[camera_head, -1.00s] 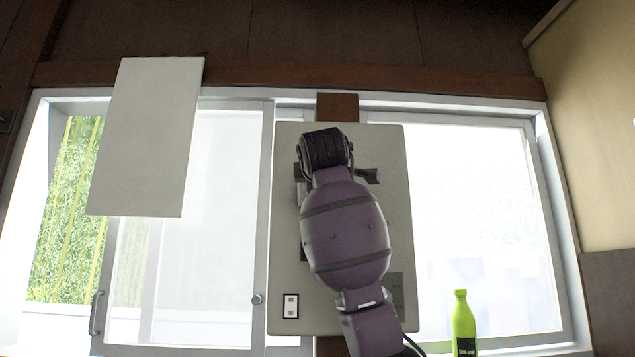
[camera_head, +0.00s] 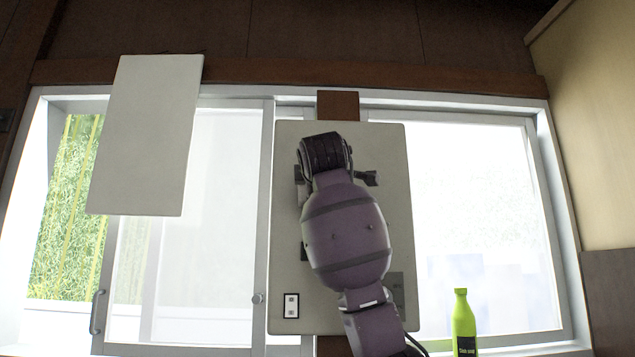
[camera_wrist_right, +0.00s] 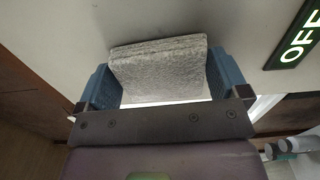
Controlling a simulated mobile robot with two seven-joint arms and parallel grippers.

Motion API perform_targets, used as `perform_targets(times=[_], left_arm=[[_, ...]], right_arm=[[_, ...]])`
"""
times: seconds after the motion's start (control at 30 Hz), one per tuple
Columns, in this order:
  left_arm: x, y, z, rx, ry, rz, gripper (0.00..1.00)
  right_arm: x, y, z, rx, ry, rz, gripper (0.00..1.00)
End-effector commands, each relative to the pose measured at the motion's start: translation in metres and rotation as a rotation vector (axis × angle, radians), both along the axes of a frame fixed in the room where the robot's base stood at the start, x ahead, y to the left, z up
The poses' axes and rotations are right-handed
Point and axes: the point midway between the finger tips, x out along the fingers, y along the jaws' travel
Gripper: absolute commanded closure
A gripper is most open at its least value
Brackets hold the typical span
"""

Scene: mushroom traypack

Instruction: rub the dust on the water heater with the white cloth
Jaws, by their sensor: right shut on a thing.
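The water heater (camera_head: 290,240) is a pale grey upright box in the middle of the head view. My right arm stands in front of it and covers much of its middle. In the right wrist view, the right gripper (camera_wrist_right: 162,85) is shut on the white cloth (camera_wrist_right: 158,68), a folded, rough, greyish-white pad between its blue fingers. The cloth is up close to the heater's pale face (camera_wrist_right: 220,20); I cannot tell whether they touch. The head view hides the cloth behind my arm. I cannot make out any dust. My left gripper is not in view.
A dark OFF panel (camera_wrist_right: 297,40) is close on the right in the wrist view. A blank white board (camera_head: 145,135) hangs left of the heater. A green bottle (camera_head: 463,322) stands at lower right. Bright windows (camera_head: 470,220) lie behind, and a beige wall (camera_head: 600,150) is at right.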

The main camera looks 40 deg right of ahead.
Motion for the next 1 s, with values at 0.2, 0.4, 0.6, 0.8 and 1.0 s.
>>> perform_targets(times=[0.2, 0.4, 0.6, 0.8, 1.0], left_arm=[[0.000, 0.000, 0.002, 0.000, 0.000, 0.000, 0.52], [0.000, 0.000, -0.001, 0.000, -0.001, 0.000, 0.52], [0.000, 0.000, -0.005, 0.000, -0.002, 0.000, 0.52], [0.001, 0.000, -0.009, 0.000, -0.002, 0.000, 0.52], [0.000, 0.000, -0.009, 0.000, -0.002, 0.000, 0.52]], right_arm=[[0.003, -0.002, 0.000, 0.000, 0.000, 0.000, 0.26], [-0.001, -0.006, 0.000, 0.000, -0.001, -0.001, 0.26], [-0.009, -0.018, -0.001, 0.000, -0.001, -0.002, 0.26], [-0.017, -0.029, -0.001, -0.001, -0.001, -0.001, 0.26], [-0.020, -0.035, 0.000, -0.001, 0.000, -0.001, 0.26]])
